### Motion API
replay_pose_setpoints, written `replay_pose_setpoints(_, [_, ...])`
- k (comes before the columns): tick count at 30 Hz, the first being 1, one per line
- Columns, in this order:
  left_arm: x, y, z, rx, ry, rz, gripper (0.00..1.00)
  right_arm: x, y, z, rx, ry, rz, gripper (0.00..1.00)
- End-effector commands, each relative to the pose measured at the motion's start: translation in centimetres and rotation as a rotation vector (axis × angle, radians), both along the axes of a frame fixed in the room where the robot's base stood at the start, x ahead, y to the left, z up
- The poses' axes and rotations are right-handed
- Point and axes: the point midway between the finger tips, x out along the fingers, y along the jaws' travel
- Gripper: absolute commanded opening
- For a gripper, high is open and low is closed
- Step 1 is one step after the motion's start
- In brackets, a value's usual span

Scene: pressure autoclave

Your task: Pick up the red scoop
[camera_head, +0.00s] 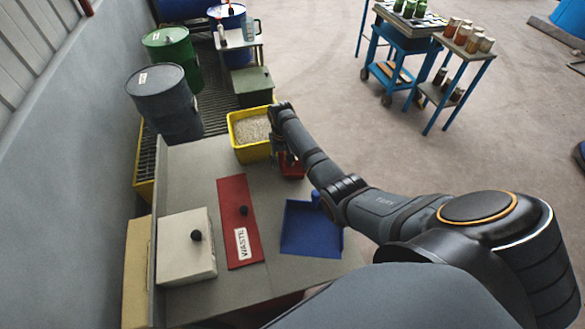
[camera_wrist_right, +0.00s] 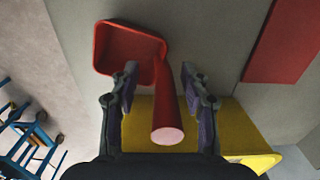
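The red scoop (camera_head: 291,168) lies on the grey table beside the yellow bin, partly hidden by my right arm in the head view. In the right wrist view the scoop's pan (camera_wrist_right: 128,52) is at the upper left, with its round handle pointing toward the camera. My right gripper (camera_wrist_right: 160,88) is open, with one finger on each side of the handle. Gaps show between the handle and both fingers. In the head view the right gripper (camera_head: 279,146) is small and mostly hidden by its wrist. My left gripper is not in view.
A yellow bin (camera_head: 237,136) of pale granules stands close to the scoop. A blue dustpan (camera_head: 308,232), a red WASTE panel (camera_head: 232,194) with a black knob and a white box (camera_head: 182,262) are on the table (camera_head: 188,170). Drums (camera_head: 165,103) stand behind at left.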

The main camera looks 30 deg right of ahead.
Motion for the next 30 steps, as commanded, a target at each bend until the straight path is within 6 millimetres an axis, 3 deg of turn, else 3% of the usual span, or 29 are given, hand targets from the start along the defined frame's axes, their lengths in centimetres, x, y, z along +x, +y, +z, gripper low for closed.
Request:
replay_pose_setpoints(2, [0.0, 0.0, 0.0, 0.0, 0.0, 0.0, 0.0, 0.0, 0.0, 0.0, 0.0, 0.0, 0.0, 0.33])
replay_pose_setpoints(9, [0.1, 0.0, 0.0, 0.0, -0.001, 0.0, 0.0, 0.0, 0.0, 0.0, 0.0, 0.0, 0.0, 0.01])
replay_pose_setpoints(20, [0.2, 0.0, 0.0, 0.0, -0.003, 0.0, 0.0, 0.0, 0.0, 0.3, 0.0, -0.001, 0.0, 0.0])
replay_pose_setpoints(23, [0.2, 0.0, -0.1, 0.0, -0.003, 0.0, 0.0, 0.1, 0.0, 1.7, 0.0, -0.004, 0.0, 0.0])
replay_pose_setpoints(30, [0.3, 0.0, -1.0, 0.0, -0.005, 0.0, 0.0, 0.1, -0.1, 7.1, -0.001, -0.005, 0.0, 0.0])
